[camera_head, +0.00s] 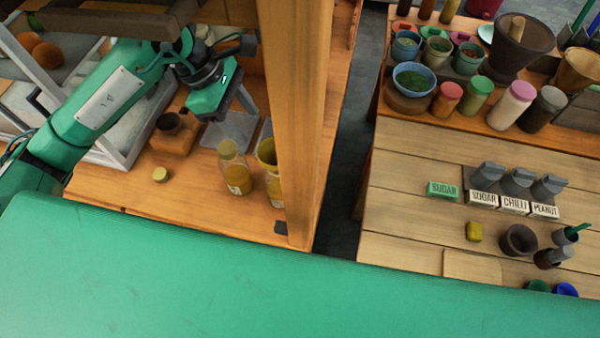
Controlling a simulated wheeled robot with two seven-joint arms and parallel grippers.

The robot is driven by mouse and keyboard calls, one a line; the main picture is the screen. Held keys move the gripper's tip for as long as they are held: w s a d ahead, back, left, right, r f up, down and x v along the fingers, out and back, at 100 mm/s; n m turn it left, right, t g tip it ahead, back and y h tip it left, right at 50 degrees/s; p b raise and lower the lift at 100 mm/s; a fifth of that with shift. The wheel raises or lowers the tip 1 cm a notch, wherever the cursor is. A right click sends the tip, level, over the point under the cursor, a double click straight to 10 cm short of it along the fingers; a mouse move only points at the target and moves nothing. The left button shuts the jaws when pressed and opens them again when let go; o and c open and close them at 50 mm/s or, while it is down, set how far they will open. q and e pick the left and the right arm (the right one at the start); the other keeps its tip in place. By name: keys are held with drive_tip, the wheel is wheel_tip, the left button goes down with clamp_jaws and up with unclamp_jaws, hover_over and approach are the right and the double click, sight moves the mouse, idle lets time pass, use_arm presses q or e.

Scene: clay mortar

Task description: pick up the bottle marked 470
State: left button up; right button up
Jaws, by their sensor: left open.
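A glass bottle (236,174) with yellowish contents and a small label stands on the wooden counter (130,190), left of a wooden post. A second similar bottle (268,154) stands just right of it, partly hidden by the post. The label writing is too small to read, so I cannot tell which bottle is marked 470. My left gripper (232,114) is above and behind the first bottle, apart from it, with its fingers pointing down. It is open and nothing shows between its fingers. My right gripper is not in view.
The wooden post (302,130) rises close to the bottles on their right. A wooden block with a dark cup (168,124) and a small yellow-green piece (160,174) are to the left. Across a dark gap, a second table (400,190) holds jars, bowls and labelled blocks.

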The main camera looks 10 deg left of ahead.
sight(261, 149)
use_arm(q)
drive_tip(key=f, duration=0.1)
drive_tip(key=f+p, duration=0.1)
drive_tip(key=f, duration=0.2)
drive_tip(key=shift+s+d+p, duration=0.25)
drive_tip(key=shift+s+p, duration=0.05)
drive_tip(key=shift+s, duration=0.05)
drive_tip(key=x, duration=0.2)
drive_tip(key=shift+w+d+f+p, duration=0.15)
drive_tip(key=shift+d+f+p, duration=0.1)
drive_tip(key=shift+f+p, duration=0.1)
drive_tip(key=shift+d+f, duration=0.2)
drive_tip(key=shift+f, duration=0.3)
drive_tip(key=shift+d+f, duration=0.15)
drive_tip(key=shift+f, duration=0.2)
drive_tip(key=p+x, duration=0.2)
drive_tip(key=x, duration=0.1)
drive_tip(key=shift+d+f, duration=0.15)
drive_tip(key=shift+f, duration=0.15)
drive_tip(key=shift+d+f, duration=0.15)
drive_tip(key=shift+f, duration=0.35)
drive_tip(key=c, duration=0.6)
clamp_jaws()
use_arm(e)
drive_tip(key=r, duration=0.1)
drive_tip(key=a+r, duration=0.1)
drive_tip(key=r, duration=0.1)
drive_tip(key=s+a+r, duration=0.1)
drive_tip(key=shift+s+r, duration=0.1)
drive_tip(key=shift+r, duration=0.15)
